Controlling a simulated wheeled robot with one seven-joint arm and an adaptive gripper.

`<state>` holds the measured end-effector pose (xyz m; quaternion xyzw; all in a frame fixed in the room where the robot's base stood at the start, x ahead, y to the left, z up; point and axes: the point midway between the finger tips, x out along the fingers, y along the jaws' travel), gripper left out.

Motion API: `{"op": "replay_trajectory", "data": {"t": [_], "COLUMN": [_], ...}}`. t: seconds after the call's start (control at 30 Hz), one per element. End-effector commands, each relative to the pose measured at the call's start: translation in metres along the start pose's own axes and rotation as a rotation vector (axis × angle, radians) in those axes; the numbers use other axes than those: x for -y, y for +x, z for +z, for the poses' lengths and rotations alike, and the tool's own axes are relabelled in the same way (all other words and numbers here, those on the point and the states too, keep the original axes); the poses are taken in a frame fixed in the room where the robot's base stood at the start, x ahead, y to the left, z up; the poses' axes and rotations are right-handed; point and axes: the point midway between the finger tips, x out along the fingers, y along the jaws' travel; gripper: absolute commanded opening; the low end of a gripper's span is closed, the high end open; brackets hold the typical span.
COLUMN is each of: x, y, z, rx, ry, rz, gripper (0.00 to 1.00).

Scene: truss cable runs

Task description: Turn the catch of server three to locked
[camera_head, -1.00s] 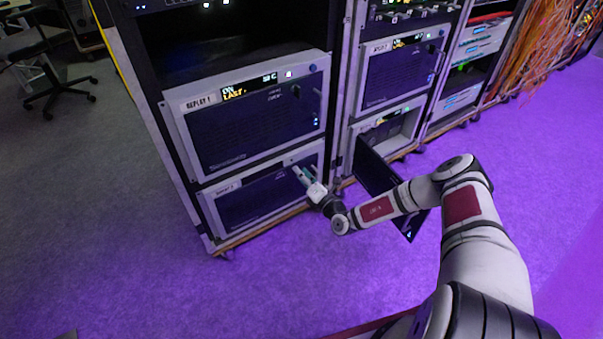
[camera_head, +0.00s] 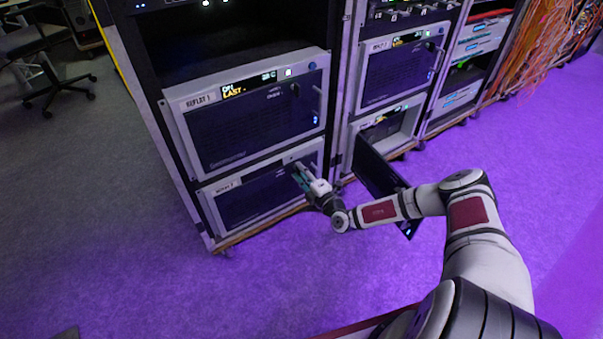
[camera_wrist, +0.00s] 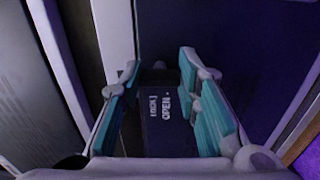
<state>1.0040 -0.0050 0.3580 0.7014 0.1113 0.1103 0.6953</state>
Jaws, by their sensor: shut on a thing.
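My gripper (camera_head: 299,174) reaches the upper right of the front of the lower left server (camera_head: 258,197); that server's label is too small to read surely. In the wrist view my gripper's teal fingers (camera_wrist: 160,92) stand on either side of a dark catch (camera_wrist: 158,74) and are shut on it. White lettering reading LOCK and OPEN shows on a dark plate (camera_wrist: 165,135) between the fingers. The catch's exact angle is hard to tell, as it is dark and partly hidden by the fingers.
A server labelled REPLAY 1 (camera_head: 252,125) sits directly above. To the right, a dark door panel (camera_head: 378,170) hangs open from the lower bay (camera_head: 403,122), close to my forearm. The purple-lit floor (camera_head: 290,270) in front is clear.

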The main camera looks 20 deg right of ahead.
Motion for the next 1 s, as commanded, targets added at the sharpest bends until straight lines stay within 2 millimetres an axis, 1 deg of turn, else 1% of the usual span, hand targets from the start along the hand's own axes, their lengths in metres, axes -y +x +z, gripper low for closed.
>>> {"op": "replay_trajectory", "data": {"t": [0.4,0.43,0.47,0.5,0.83,0.93,1.0], "x": [0.001,0.001,0.001,0.001,0.0,0.001,0.0], "y": [-0.001,-0.001,-0.001,0.0,-0.001,-0.008,-0.017], "z": [0.0,0.0,0.0,0.0,0.0,0.001,0.001], "rx": [0.001,0.001,0.001,0.001,0.001,0.001,0.002], "ry": [0.009,0.009,0.008,0.008,0.007,0.007,0.008], "rz": [-0.003,-0.003,-0.002,-0.002,-0.001,-0.001,0.0], "gripper": [0.02,0.34,0.41,0.5,0.5,0.5,0.5]}}
